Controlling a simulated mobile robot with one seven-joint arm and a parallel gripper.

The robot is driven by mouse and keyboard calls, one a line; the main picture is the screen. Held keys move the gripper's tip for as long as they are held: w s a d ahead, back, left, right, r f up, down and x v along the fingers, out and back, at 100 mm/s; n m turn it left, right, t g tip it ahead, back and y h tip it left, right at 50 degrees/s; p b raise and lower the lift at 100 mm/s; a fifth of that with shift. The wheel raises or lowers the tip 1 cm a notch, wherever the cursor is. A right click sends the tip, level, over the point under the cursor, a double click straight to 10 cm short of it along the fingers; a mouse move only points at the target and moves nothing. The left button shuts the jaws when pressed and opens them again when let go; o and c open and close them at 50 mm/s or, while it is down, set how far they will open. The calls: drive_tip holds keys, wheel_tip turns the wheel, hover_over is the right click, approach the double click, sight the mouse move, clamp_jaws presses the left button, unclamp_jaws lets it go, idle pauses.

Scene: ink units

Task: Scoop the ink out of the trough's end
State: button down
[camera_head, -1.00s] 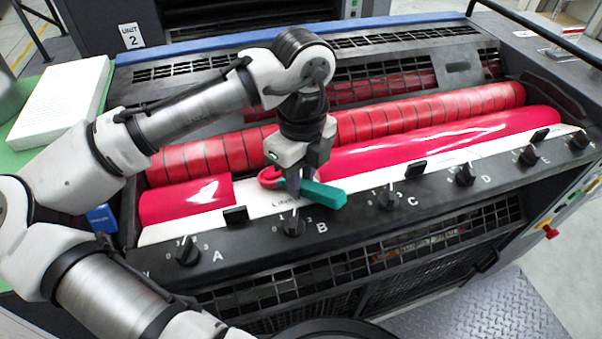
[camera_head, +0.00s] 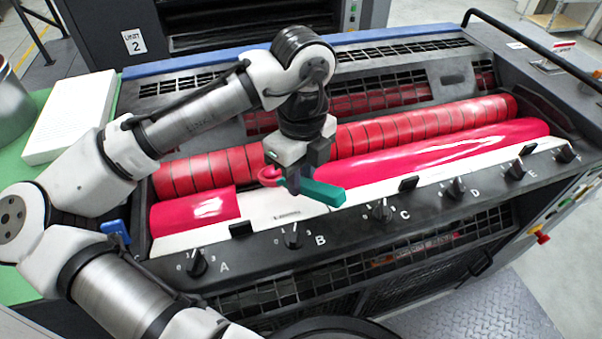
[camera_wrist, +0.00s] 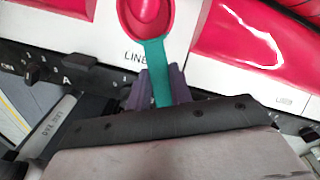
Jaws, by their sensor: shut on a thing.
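My gripper (camera_head: 297,185) is shut on the teal handle (camera_head: 325,193) of a scoop, above the ink trough. In the wrist view the handle (camera_wrist: 158,72) runs up from between the fingers to a rounded scoop bowl (camera_wrist: 146,14). Red shows inside and around the bowl; whether it carries ink is unclear. The trough holds glossy pink-red ink: a short stretch at the left end (camera_head: 190,212) and a long stretch to the right (camera_head: 440,153). A bare white strip (camera_head: 262,205) lies between them, and the scoop is over its back part. Contact with the trough cannot be told.
A striped red roller (camera_head: 400,125) runs behind the trough. Several knobs, including knob B (camera_head: 292,238), and black tabs line the front edge. A white block (camera_head: 70,118) sits on the green surface at left. A black rail (camera_head: 530,40) is at the right.

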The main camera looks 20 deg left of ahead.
drive_tip(key=shift+f, duration=0.1)
drive_tip(key=s+a, duration=0.3)
drive_tip(key=a, duration=0.1)
drive_tip(key=s+a, duration=0.3)
drive_tip(key=a, duration=0.1)
drive_tip(key=s+a+p, duration=0.1)
drive_tip(key=s+a, duration=0.2)
drive_tip(key=a, duration=0.2)
drive_tip(key=shift+f+b, duration=0.95)
drive_tip(key=shift+f, duration=0.75)
wheel_tip(320, 180, up, 11)
drive_tip(key=p, duration=0.7)
